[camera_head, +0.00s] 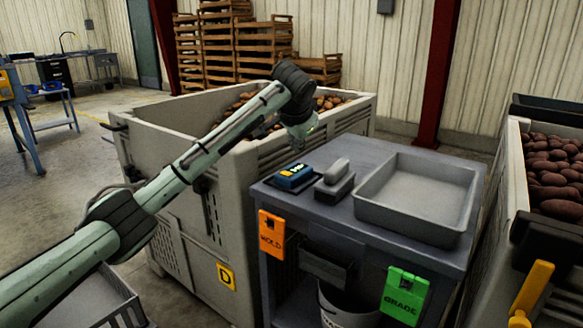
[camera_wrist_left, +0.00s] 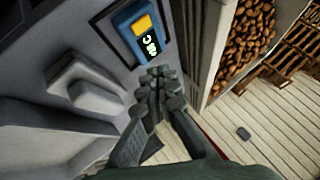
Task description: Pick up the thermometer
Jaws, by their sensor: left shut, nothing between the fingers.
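The thermometer (camera_head: 295,177), a small blue body with a yellow-orange screen face, lies on the left part of the grey table (camera_head: 355,218). It also shows in the left wrist view (camera_wrist_left: 143,38), just beyond my fingertips. My left gripper (camera_head: 299,143) is above and behind the thermometer, apart from it, at the end of an arm reaching in from the left. In the left wrist view its fingers (camera_wrist_left: 159,84) are together, with nothing between them. My right gripper is in neither view.
A grey handled block (camera_head: 335,182) sits right beside the thermometer, with an empty grey tray (camera_head: 418,225) farther right. A large potato bin (camera_head: 165,140) stands behind and left of the table. Another potato-filled bin (camera_head: 512,150) is at right.

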